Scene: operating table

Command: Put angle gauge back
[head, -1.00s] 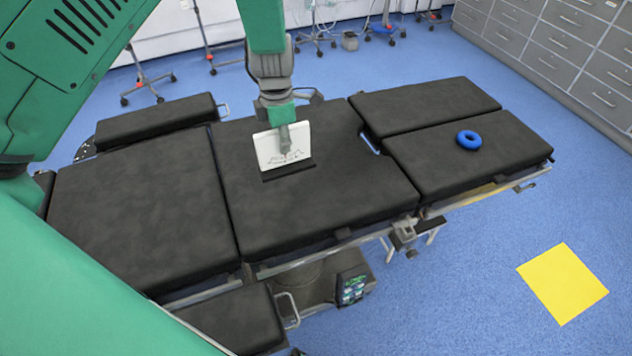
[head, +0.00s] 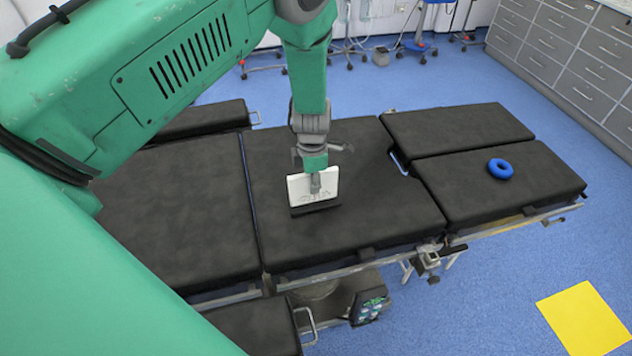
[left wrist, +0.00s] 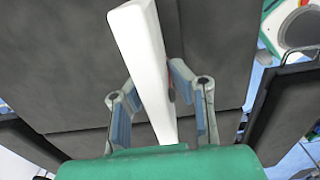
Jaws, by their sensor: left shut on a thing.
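The angle gauge appears to be the white upright plate with dark markings (head: 313,187) over the middle black pad of the operating table (head: 385,215). A dark strip (head: 316,208) lies along its lower edge; I cannot tell whether it is a holder, a base or a shadow. My left gripper (head: 316,184) points down and is shut on the plate. In the left wrist view the plate (left wrist: 143,62) shows as a long white edge between the two fingers (left wrist: 158,112). Whether its bottom touches the pad is unclear. My right gripper is not in view.
A blue ring (head: 500,168) lies on the right pad. A yellow square (head: 584,318) is on the blue floor at lower right. Grey drawers (head: 560,50) line the back right. The pad around the plate is clear.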

